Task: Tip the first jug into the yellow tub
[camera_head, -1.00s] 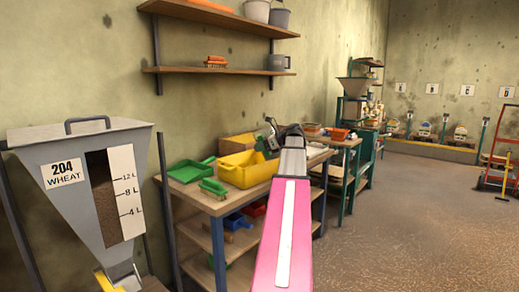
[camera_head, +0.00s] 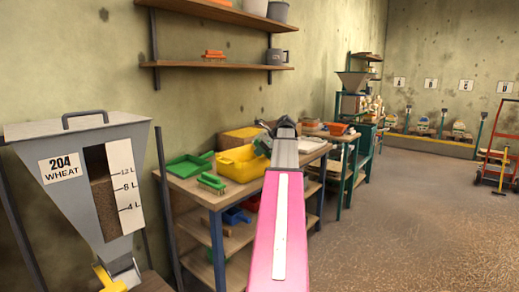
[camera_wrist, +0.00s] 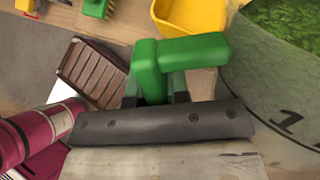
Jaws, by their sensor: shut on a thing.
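The yellow tub (camera_head: 238,168) stands on the wooden bench in the head view. Part of its wall shows at the top of the wrist view (camera_wrist: 185,22). My gripper (camera_wrist: 165,88) is shut on a green handle (camera_wrist: 190,50). The handle appears to belong to the large round grey-green jug (camera_wrist: 262,100), which has black marks and fills the right of the wrist view. In the head view, my gripper (camera_head: 268,132) is just behind and right of the tub, with the jug (camera_head: 262,146) small and partly hidden there. How far it is tilted is hard to tell.
A green tray (camera_head: 188,165) and a green brush (camera_head: 212,183) lie left of the tub. A cardboard box (camera_head: 240,136) is behind it. A wheat hopper (camera_head: 75,215) stands at left. Shelves (camera_head: 215,67) hang above. The floor at right (camera_head: 430,220) is clear.

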